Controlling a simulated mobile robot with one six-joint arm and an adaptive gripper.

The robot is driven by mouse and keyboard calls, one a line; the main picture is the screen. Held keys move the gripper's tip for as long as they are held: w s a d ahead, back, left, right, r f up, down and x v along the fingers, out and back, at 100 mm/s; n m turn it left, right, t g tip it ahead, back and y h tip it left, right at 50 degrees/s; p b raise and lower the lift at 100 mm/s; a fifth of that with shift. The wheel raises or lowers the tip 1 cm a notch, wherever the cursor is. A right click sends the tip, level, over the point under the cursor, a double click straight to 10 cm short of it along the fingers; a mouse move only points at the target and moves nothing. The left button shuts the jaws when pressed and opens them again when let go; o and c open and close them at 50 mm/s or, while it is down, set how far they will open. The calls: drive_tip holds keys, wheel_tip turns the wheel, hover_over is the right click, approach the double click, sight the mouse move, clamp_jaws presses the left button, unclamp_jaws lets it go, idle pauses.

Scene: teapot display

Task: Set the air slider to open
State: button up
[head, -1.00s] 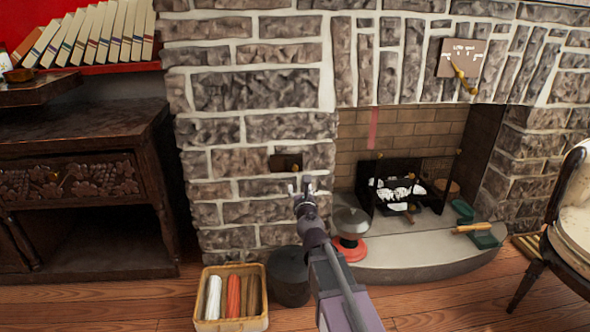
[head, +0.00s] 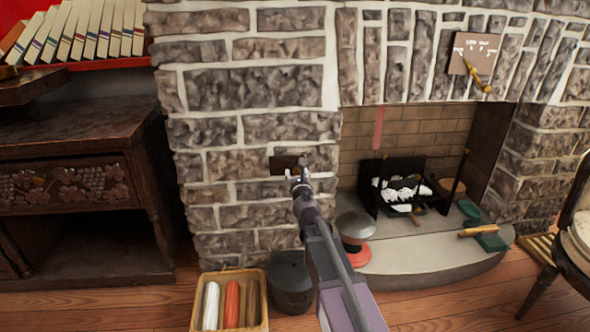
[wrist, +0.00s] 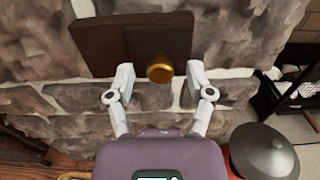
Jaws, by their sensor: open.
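The air slider is a dark brown plate (head: 283,165) on the stone chimney wall, left of the fireplace opening. In the wrist view the plate (wrist: 95,45) shows large, with a round brass knob (wrist: 160,68) standing out from it. My gripper (wrist: 160,78) is open, with one white finger on each side of the knob. I cannot tell whether the fingers touch the knob. In the head view my gripper (head: 299,165) is at the plate's right part and hides some of it.
A panel with a brass lever (head: 476,72) is on the wall above the fireplace. A metal pot on a red base (head: 356,226) stands on the hearth (head: 440,255). A black pot (head: 292,285) and a basket of rolls (head: 264,315) stand on the floor below my arm.

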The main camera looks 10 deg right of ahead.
drive_tip(key=shift+w, duration=0.55)
drive_tip(key=shift+c, duration=0.2)
clamp_jaws()
